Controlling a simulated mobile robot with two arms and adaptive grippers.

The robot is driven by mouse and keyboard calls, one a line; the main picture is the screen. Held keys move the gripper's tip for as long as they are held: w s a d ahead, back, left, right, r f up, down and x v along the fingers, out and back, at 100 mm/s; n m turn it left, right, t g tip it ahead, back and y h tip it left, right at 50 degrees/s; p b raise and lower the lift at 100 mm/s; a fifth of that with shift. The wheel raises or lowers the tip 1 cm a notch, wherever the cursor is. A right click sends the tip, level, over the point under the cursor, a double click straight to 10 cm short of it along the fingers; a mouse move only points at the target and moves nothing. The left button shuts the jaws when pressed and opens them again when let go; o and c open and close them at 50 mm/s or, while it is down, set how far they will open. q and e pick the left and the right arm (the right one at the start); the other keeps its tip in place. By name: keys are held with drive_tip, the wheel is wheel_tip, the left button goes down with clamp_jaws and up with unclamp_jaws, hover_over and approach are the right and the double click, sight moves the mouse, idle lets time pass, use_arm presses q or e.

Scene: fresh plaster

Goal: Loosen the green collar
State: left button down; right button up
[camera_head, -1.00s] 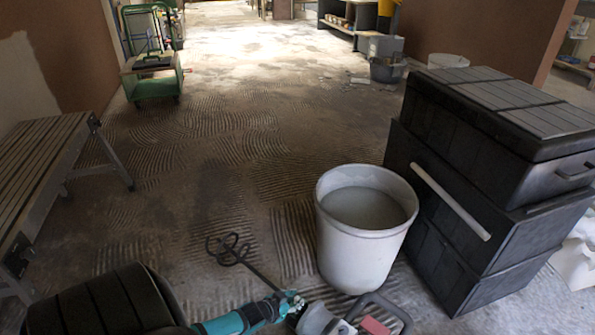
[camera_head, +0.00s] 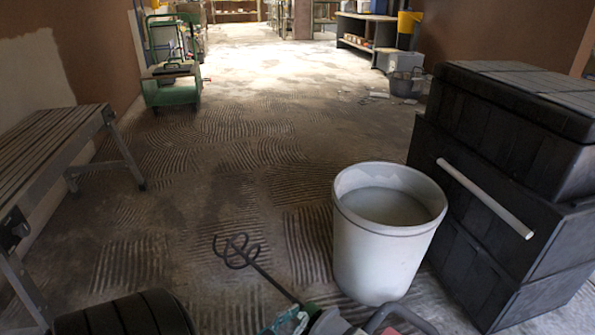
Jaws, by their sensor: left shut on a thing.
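The mixer's paddle (camera_head: 238,252), a dark looped wire head, sticks out over the floor at the bottom centre. Its thin shaft (camera_head: 272,282) runs down and right to the green collar (camera_head: 312,308), of which only a small part shows. Beyond the collar are the grey mixer body (camera_head: 330,322) and a grey looped handle (camera_head: 400,316), both cut off by the lower edge. My teal left gripper (camera_head: 292,320) is at the collar and shut on it. Its fingers are mostly out of the picture. My right gripper is not in view.
A white bucket (camera_head: 375,262) of grey liquid stands right of the shaft. Stacked black cases (camera_head: 490,210) stand at the right. A slatted bench (camera_head: 50,150) is at the left, a green cart (camera_head: 170,90) further back. The ridged floor between is clear.

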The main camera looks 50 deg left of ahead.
use_arm(q)
drive_tip(key=shift+w+d+r, duration=0.1)
drive_tip(key=shift+w+d, duration=0.1)
drive_tip(key=shift+d, duration=0.3)
drive_tip(key=c, duration=1.2)
unclamp_jaws()
drive_tip(key=shift+w, duration=0.1)
drive_tip(key=shift+c, duration=0.2)
drive_tip(key=s, duration=0.7)
drive_tip(key=shift+s+d+f, duration=0.15)
drive_tip(key=shift+s+f, duration=0.1)
drive_tip(key=shift+s, duration=0.1)
